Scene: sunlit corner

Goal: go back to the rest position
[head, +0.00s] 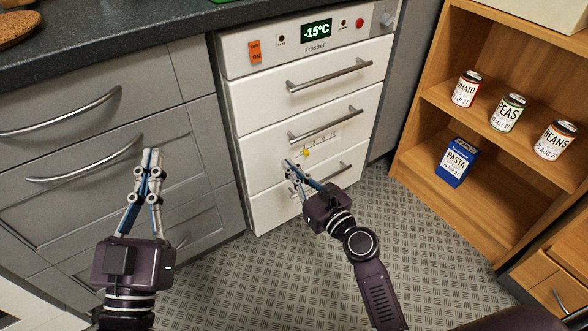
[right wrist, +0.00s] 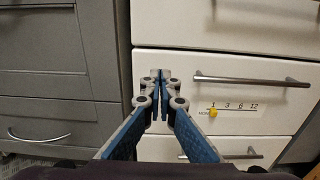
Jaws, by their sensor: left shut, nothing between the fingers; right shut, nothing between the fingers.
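My left gripper (head: 151,158) is at the left of the head view, pointing up in front of the grey drawers. Its fingers are together and empty. My right gripper (head: 288,165) is near the middle of the head view, in front of the lower drawers of the white freezer (head: 262,120). In the right wrist view its fingertips (right wrist: 160,75) meet, with nothing between them. It appears to be left of the drawer handle (right wrist: 252,80); I cannot tell how far it is from the drawer front.
Grey drawers (head: 60,130) with bar handles stand at the left under a dark worktop (head: 120,35). A wooden shelf (head: 480,195) at the right holds cans of tomato (head: 466,90), peas (head: 507,113), beans (head: 555,141) and a pasta box (head: 457,163). The patterned floor (head: 420,240) between is clear.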

